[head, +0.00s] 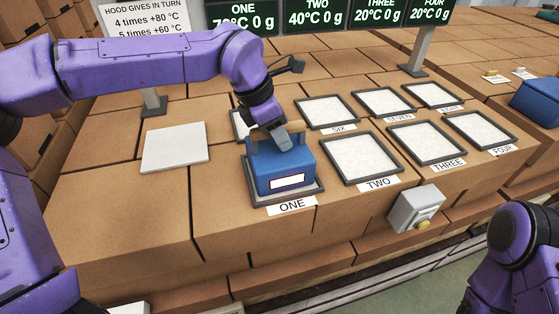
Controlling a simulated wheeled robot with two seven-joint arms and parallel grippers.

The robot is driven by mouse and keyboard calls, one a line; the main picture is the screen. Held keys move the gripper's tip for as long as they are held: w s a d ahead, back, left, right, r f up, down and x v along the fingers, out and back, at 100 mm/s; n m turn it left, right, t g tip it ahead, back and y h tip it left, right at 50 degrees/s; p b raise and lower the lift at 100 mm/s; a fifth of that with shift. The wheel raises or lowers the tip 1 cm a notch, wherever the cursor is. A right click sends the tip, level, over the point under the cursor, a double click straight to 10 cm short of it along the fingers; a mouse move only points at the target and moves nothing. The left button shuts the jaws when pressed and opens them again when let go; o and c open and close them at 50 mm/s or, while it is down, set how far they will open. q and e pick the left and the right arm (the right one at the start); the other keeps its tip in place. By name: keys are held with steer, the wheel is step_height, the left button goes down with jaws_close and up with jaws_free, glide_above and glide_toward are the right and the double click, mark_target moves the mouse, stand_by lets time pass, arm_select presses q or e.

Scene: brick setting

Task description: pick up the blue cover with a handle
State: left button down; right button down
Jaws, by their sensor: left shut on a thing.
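The blue cover (283,168) is a box with a tan handle on top and a blank white label with a red edge on its front. It sits on the framed pad marked ONE (315,193), and the frame's edge shows around its base. My left gripper (281,138) reaches down from above and is shut on the cover's handle. The gripper hides part of the handle. What is under the cover is hidden. My right arm shows at the lower right, but its gripper is out of view.
Empty framed white pads TWO (362,158), THREE (426,143) and several others lie to the right and behind. A plain white slab (175,147) lies left. A grey box with a yellow button (416,209) is on the front face. Display boards (310,15) stand behind.

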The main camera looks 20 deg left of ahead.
arm_select(q)
steer(key=shift+d+r, duration=0.1)
steer(key=shift+r, duration=0.2)
